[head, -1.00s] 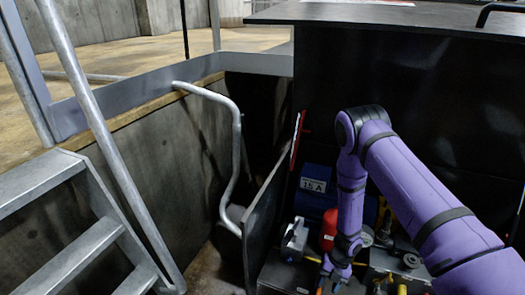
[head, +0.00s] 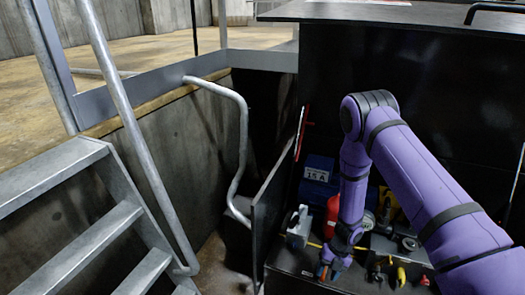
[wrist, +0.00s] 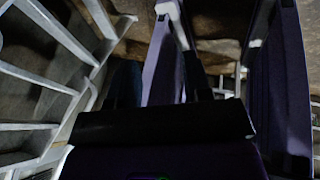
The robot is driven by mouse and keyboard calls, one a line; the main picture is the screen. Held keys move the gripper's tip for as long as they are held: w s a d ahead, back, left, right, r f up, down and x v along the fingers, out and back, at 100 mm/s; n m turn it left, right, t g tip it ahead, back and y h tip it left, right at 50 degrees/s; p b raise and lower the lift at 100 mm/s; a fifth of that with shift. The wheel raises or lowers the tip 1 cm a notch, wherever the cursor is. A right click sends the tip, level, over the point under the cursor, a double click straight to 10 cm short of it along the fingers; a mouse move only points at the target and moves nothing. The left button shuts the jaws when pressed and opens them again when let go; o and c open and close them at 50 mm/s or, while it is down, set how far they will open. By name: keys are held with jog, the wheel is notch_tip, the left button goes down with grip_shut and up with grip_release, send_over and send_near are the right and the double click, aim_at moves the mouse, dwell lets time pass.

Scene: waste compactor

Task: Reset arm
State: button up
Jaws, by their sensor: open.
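My purple arm (head: 425,180) comes in from the lower right of the head view. It bends at a raised elbow, and its forearm hangs down in front of the open compactor compartment. My gripper (head: 328,271) points down at the end of the forearm, in front of the compartment's lower shelf, and nothing shows held in it. It looks open, though its fingers are small in the head view.
A blue unit marked 15 A (head: 316,175), a red part (head: 331,215) and several fittings sit in the compartment. Its black door (head: 270,220) stands open left of my forearm. A bent handrail (head: 243,140) and metal stairs (head: 75,215) are farther left.

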notch_tip(320, 180, up, 41)
jog(key=w+n+t, duration=0.2)
jog(key=n+t, duration=0.1)
jog(key=n, duration=1.6)
jog(key=s+d+r+n+t+h, duration=0.1)
jog(key=s+d+r+n+t, duration=0.15)
jog(key=s+r+n, duration=0.95)
jog(key=s+d+r+n+t+h, duration=0.1)
jog(key=s+d+r+n, duration=0.1)
jog(key=s, duration=0.4)
jog(key=s+d+r+n+t+h, duration=0.1)
jog(key=s+d+r+n+t, duration=0.1)
jog(key=s+r+n, duration=0.3)
notch_tip(320, 180, up, 2)
jog(key=shift+s+d+r+h, duration=0.1)
jog(key=shift+s+d+h, duration=0.3)
jog(key=shift+s+d, duration=0.5)
